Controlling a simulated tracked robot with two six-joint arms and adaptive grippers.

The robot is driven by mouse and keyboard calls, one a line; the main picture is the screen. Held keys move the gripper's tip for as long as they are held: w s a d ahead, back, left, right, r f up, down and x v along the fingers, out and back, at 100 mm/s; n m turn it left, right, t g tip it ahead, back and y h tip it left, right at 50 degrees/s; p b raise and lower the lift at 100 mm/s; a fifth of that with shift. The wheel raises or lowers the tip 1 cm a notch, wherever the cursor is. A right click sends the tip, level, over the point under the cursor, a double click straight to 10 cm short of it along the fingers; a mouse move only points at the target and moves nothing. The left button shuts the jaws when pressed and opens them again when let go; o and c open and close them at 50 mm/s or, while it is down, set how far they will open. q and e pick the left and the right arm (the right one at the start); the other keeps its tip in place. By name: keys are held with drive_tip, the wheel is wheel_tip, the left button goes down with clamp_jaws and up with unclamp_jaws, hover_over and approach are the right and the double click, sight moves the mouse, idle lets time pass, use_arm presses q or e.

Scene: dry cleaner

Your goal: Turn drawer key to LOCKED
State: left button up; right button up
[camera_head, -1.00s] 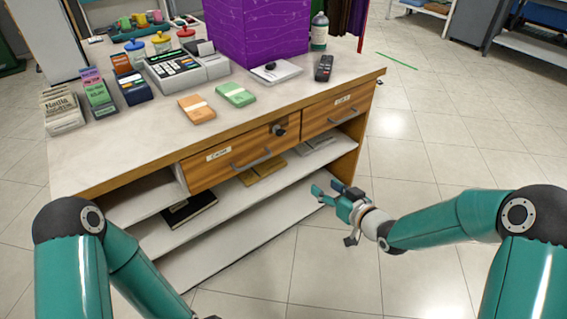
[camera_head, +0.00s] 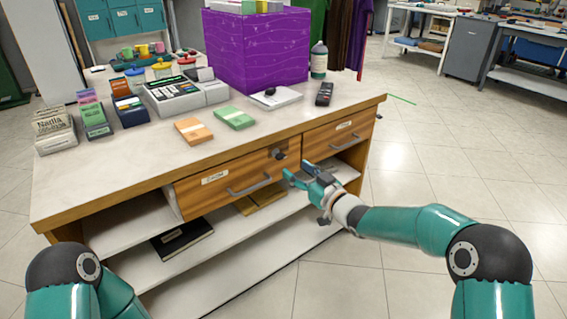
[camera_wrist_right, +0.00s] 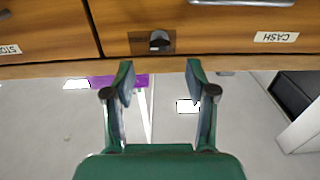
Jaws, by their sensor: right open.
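The drawer key is a dark knob (camera_head: 279,154) on a square plate at the upper right of the wooden drawer labelled CASH (camera_head: 222,188). In the right wrist view the picture is upside down, and the key (camera_wrist_right: 160,41) shows at the top, between the lines of the two fingers. My right gripper (camera_head: 297,171) is open and empty, just in front of and slightly below the key, apart from it. In the wrist view the fingertips (camera_wrist_right: 160,70) stand spread, short of the key. The key's lock markings are too small to read. My left arm shows at lower left; its gripper is out of frame.
A bar handle (camera_head: 250,185) is on the drawer front near the key. A second drawer (camera_head: 338,133) is to its right. The counter top (camera_head: 110,165) overhangs above and holds a register (camera_head: 180,95), banknote bundles and a purple box (camera_head: 255,50). Open shelves are below.

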sight(279, 156)
drive_tip(key=shift+x, duration=3.1)
drive_tip(key=c, duration=1.1)
drive_tip(key=shift+a, duration=0.2)
clamp_jaws()
drive_tip(key=shift+d+f, duration=0.1)
